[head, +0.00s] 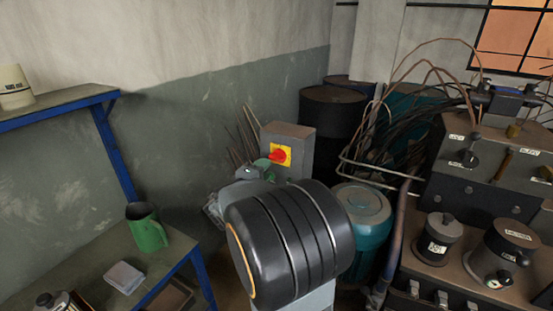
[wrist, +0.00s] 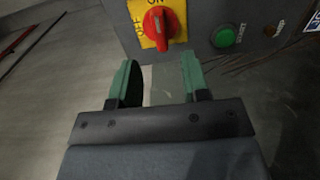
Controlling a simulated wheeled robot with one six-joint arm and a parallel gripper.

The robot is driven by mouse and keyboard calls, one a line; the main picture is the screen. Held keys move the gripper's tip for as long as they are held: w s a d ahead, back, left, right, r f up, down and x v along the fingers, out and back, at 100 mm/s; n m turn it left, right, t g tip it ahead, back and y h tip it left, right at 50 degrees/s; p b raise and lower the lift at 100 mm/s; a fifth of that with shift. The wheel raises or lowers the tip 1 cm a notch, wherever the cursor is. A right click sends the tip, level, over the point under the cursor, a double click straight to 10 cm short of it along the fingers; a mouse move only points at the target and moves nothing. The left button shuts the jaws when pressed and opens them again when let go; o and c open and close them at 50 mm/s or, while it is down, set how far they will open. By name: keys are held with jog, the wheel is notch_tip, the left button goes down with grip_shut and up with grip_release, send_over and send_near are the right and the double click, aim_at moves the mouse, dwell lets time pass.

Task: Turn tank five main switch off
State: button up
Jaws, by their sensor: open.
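The main switch is a red rotary knob (wrist: 158,24) on a yellow plate (wrist: 177,17) in the wrist view. Its handle stands roughly upright, in line with the partly cut-off ON mark above; OFF is at the left. In the head view the red knob (head: 277,155) is on the front of a grey box (head: 297,140). My gripper (wrist: 160,63) is open and empty, its two green fingers just short of the knob, one to each side. I see no contact. I cannot read a tank number.
A green button (wrist: 225,37) is right of the switch, with a smaller knob (wrist: 273,27) beyond. In the head view, a green mug (head: 148,232) stands on the left bench, a teal drum (head: 362,210) right of the box, and machines (head: 485,165) at the far right.

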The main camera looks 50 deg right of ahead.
aim_at(275, 160)
jog(key=x, duration=0.8)
jog(key=shift+p, duration=0.4)
jog(key=shift+c, duration=0.4)
grip_shut()
